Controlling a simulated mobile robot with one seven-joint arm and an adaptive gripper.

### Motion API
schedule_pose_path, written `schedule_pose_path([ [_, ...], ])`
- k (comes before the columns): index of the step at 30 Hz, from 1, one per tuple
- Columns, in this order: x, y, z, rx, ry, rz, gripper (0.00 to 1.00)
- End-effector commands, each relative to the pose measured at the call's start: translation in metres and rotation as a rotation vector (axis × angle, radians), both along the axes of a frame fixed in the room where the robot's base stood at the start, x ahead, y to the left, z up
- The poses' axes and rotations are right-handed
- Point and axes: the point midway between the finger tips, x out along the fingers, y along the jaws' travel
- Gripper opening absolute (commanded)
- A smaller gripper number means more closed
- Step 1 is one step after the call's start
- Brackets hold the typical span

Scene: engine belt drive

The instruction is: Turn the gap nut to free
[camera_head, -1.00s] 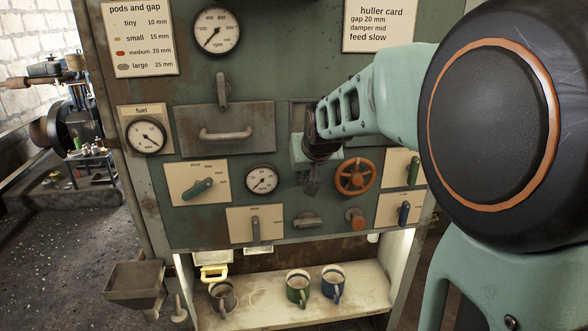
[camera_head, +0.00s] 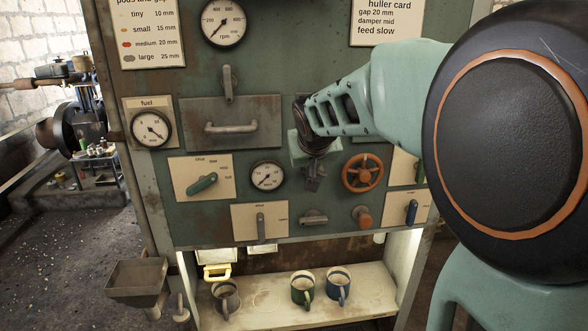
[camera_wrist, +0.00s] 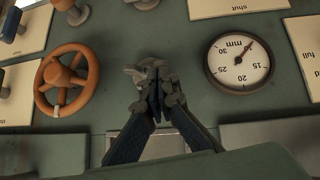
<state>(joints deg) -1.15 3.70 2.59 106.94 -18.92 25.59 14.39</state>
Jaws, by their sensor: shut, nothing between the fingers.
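My gripper (camera_head: 313,185) is shut and empty in front of the panel, between the mm gauge (camera_head: 267,176) and the orange handwheel (camera_head: 363,172). In the wrist view the shut fingers (camera_wrist: 153,82) point at the panel between the same handwheel (camera_wrist: 66,82) and gauge (camera_wrist: 240,60). A pale grey metal piece (camera_wrist: 134,73), perhaps the gap nut, shows beside and behind the fingertips. It is mostly hidden, and I cannot tell whether the fingers touch it or which way it is turned. In the head view my gripper covers this spot.
Below are a grey wing-shaped knob (camera_head: 314,217) and an orange knob (camera_head: 361,216). A green lever (camera_head: 202,183) is at left, and a drawer-like hatch with a handle (camera_head: 232,127) is above. Mugs (camera_head: 303,289) stand on the lower shelf (camera_head: 375,285).

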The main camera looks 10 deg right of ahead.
Motion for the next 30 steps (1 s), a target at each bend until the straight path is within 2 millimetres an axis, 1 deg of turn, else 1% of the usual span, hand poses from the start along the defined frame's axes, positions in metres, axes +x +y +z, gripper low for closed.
schedule_pose_path([
  [17, 0.0, 0.002, -0.007, -0.105, 0.0, 0.001, 0.0],
  [26, 0.0, 0.005, -0.015, -0.247, 0.001, 0.001, 0.0],
  [30, 0.0, 0.008, -0.02, -0.337, -0.001, 0.003, 0.0],
])
